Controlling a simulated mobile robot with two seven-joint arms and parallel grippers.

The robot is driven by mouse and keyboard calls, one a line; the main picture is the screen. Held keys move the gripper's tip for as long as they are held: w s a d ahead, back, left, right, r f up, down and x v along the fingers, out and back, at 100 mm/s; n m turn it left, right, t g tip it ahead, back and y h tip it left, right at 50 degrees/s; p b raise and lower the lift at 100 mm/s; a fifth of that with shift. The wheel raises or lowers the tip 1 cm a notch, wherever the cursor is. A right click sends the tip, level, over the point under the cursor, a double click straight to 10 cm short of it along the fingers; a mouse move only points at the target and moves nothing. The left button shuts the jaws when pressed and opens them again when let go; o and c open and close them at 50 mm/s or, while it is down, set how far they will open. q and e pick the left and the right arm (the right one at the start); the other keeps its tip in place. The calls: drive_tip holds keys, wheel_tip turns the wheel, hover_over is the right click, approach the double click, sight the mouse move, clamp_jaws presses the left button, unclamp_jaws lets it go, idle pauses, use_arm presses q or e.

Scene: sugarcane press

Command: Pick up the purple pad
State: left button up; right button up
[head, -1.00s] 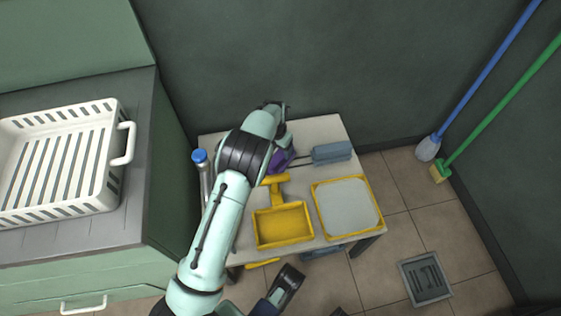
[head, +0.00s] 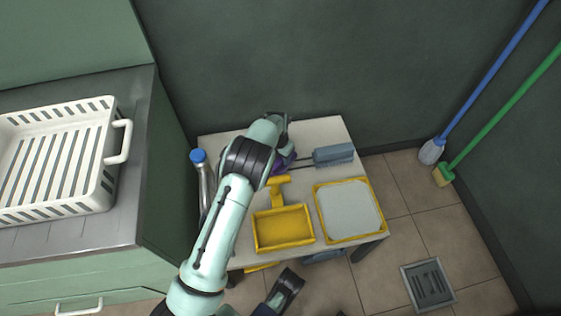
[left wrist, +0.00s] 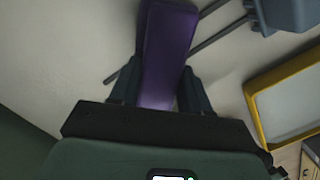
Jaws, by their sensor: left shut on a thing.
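The purple pad (head: 284,163) is at the back middle of the small table, mostly hidden behind my left arm in the head view. In the left wrist view the pad (left wrist: 168,45) is long and flat, lying between the fingers. My left gripper (left wrist: 157,88) is shut on the pad, with one dark finger at each side of it. I cannot tell whether the pad touches the tabletop.
A yellow scoop-like tray (head: 284,228) and a yellow-rimmed grey tray (head: 349,210) lie on the table (head: 325,130). A grey-blue block tool (head: 333,154) with dark rods is close to the pad.

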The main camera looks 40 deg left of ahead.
use_arm(q)
wheel_tip(320, 180, up, 20)
drive_tip(key=p, duration=0.5)
use_arm(e)
drive_tip(key=w+a+r+t, duration=0.2)
drive_tip(key=w+r, duration=0.4)
drive_tip(key=r, duration=0.2)
drive_tip(key=shift+a+r+n, duration=0.15)
drive_tip(key=shift+n, duration=0.15)
